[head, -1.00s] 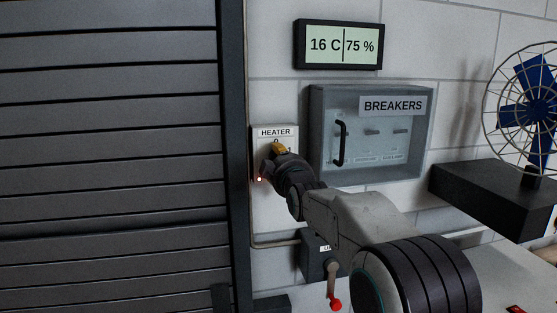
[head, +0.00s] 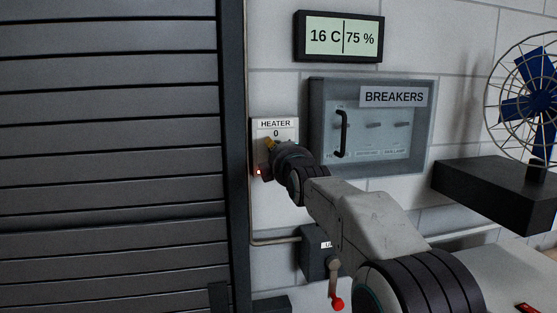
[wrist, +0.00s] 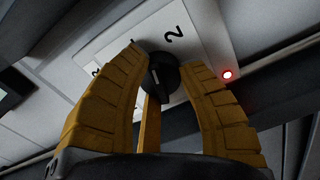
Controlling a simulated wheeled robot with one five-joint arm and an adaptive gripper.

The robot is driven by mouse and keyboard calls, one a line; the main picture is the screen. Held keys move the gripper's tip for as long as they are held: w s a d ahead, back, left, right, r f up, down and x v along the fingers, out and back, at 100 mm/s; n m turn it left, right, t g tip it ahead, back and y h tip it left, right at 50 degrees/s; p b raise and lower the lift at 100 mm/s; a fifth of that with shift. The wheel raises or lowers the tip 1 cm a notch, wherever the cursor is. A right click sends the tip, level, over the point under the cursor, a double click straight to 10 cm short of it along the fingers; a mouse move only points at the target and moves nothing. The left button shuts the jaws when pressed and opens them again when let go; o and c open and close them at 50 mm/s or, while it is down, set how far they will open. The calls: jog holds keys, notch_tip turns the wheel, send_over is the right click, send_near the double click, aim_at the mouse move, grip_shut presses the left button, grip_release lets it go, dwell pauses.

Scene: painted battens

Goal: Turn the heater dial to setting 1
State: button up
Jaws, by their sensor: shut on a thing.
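The heater panel (head: 288,132) is a white plate labelled HEATER on the wall, with a 0 mark at its top. In the wrist view the plate (wrist: 205,30) shows a large 2 beside the dial (wrist: 162,76) and part of another mark to the left. The dial is a round black knob with a short white line on it. I cannot tell which setting the line points to. My gripper (wrist: 165,80) has its yellow fingers closed around the dial. In the head view my gripper (head: 270,144) covers the dial.
A red light (wrist: 227,74) glows on the panel's edge. A breaker box (head: 372,170) with a clear cover and black handle is to the right, under a display (head: 339,37) reading 16 C and 75 %. A fan (head: 530,85) stands on a black shelf (head: 490,190). A slatted shutter (head: 110,150) fills the left.

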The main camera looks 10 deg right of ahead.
jog(key=n+b, duration=0.1)
jog(key=n, duration=0.3)
jog(key=shift+b, duration=0.35)
jog(key=shift+r+n+b, duration=0.15)
jog(key=shift+n+b, duration=0.25)
jog(key=shift+n, duration=1.1)
jog(key=o, duration=1.2)
jog(key=shift+o, duration=0.2)
jog(key=s, duration=1.2)
